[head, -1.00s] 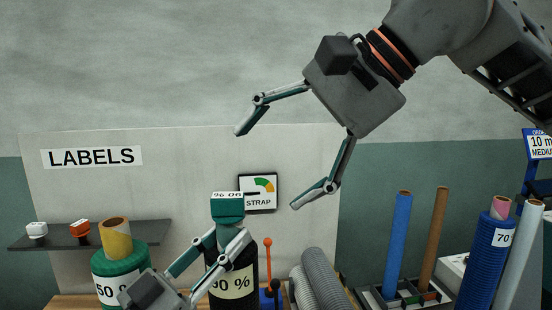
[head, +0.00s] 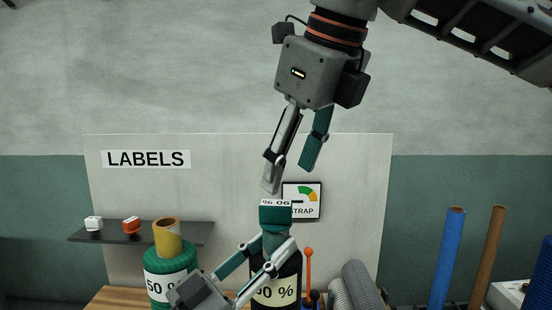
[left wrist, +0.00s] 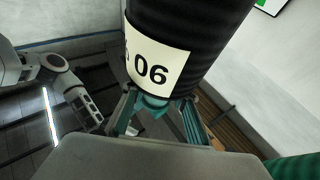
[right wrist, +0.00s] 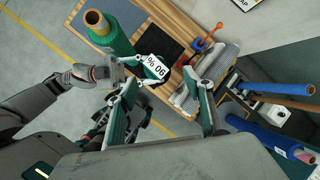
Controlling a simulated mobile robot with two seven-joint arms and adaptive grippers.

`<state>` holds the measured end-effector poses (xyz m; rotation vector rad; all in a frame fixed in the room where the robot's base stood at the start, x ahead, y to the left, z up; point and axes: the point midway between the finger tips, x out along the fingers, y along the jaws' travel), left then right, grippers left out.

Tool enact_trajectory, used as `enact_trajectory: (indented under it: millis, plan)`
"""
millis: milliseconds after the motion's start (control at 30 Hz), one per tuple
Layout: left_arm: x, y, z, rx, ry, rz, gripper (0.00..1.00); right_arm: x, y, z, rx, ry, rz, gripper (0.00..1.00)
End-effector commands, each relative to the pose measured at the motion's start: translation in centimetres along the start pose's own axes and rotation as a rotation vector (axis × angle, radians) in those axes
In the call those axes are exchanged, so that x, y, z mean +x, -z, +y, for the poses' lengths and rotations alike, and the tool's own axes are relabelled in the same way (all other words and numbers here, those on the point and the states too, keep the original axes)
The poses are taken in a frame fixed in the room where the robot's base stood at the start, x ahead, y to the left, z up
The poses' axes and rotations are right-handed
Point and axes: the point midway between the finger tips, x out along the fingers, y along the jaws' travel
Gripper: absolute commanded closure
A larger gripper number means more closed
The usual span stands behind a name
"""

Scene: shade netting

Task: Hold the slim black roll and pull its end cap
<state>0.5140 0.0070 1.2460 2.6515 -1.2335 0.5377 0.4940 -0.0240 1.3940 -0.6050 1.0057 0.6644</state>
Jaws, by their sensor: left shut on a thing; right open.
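The slim black roll (head: 268,270), labelled 90 %, stands upright on the bench. It also shows close in the left wrist view (left wrist: 185,35). Its teal end cap (head: 276,215) with a white label is on top, and shows in the right wrist view (right wrist: 155,68). My left gripper (head: 272,242) is shut around the roll's teal upper part just below the cap; its fingers partly hide the contact. It also shows in the left wrist view (left wrist: 160,103). My right gripper (head: 289,178) points down, open and empty, just above the cap. In the right wrist view (right wrist: 160,80) its fingers flank the cap.
A green roll (head: 160,262) with a yellow core stands left of the black roll. An orange-handled lever (head: 309,265) and grey ribbed rolls (head: 360,285) are close on the right. Blue (head: 447,255) and brown (head: 490,255) tubes stand farther right. A shelf (head: 150,233) is behind left.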

Motion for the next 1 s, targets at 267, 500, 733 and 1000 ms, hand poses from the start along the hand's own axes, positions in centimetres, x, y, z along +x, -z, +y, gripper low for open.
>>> enact_trajectory:
  millis: [267,500,733,1000]
  plan:
    - [0.0,0.0,0.0,0.000,0.000,0.000,1.00,-0.2,-1.2,1.3,0.574,0.108,0.102,0.49]
    - [0.0,0.0,0.0,0.000,0.000,0.000,1.00,-0.5,-1.6,2.0,0.869,0.182,0.128,0.49]
    - [0.0,0.0,0.0,0.000,0.000,0.000,1.00,0.3,-1.5,1.9,0.928,0.197,0.131,0.49]
    - [0.0,0.0,0.0,0.000,0.000,0.000,1.00,3.6,-0.8,1.6,0.925,0.193,0.133,0.49]
